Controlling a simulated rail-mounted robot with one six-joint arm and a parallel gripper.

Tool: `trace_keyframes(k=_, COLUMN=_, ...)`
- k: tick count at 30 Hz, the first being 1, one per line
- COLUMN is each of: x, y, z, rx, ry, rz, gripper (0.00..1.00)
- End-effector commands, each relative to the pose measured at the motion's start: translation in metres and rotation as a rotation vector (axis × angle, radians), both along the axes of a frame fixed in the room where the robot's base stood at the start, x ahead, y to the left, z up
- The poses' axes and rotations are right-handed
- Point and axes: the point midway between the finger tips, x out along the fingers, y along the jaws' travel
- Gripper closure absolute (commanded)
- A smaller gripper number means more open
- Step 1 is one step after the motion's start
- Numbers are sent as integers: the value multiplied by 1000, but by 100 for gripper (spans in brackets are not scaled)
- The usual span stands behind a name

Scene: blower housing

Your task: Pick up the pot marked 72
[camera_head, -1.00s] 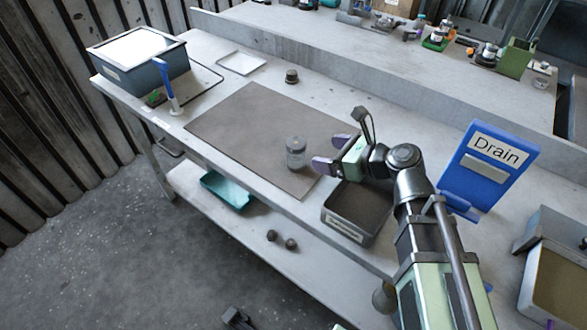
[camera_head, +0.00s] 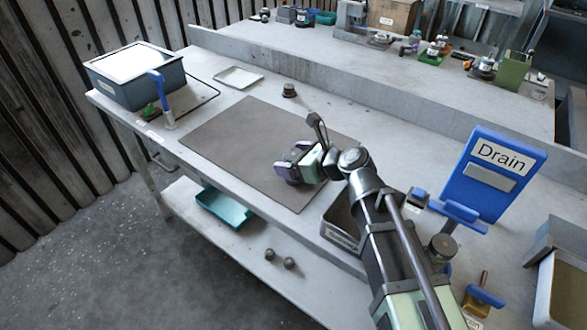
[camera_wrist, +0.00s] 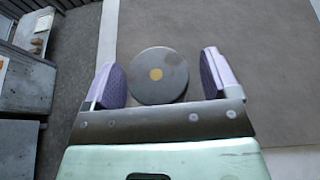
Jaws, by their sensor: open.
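A grey round pot stands on the brown mat (camera_head: 235,135). In the wrist view the pot (camera_wrist: 150,88) shows from above as a round grey lid with an orange dot at its centre. My gripper (camera_wrist: 163,78) is open, with one purple-padded finger on each side of the pot. The left finger is very close to the pot; a clear gap shows at the right finger. In the head view my gripper (camera_head: 293,168) hides most of the pot. No 72 marking can be read.
A small dark pot (camera_head: 289,90) stands behind the mat. A grey tray (camera_head: 338,222) is beside my arm, and a blue Drain sign (camera_head: 490,175) stands at right. A blue-grey bin (camera_head: 135,82) and a white tray (camera_head: 239,77) are at left. The mat's left half is clear.

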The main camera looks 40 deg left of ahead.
Motion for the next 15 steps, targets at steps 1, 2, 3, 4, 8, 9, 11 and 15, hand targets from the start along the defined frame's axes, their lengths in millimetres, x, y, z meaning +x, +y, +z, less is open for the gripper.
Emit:
trace_keyframes(k=1, x=0, y=0, z=1, rx=0, ry=0, rz=0, gripper=18)
trace_keyframes(k=2, x=0, y=0, z=1, rx=0, ry=0, rz=0, gripper=23)
trace_keyframes(k=3, x=0, y=0, z=1, rx=0, ry=0, rz=0, gripper=29)
trace_keyframes(k=4, x=0, y=0, z=1, rx=0, ry=0, rz=0, gripper=34)
trace_keyframes(k=8, x=0, y=-1, z=1, rx=0, ry=0, rz=0, gripper=54)
trace_keyframes(k=9, x=0, y=-1, z=1, rx=0, ry=0, rz=0, gripper=60)
trace_keyframes(k=11, x=0, y=-1, z=1, rx=0, ry=0, rz=0, gripper=69)
trace_keyframes(k=15, x=0, y=-1, z=1, rx=0, ry=0, rz=0, gripper=80)
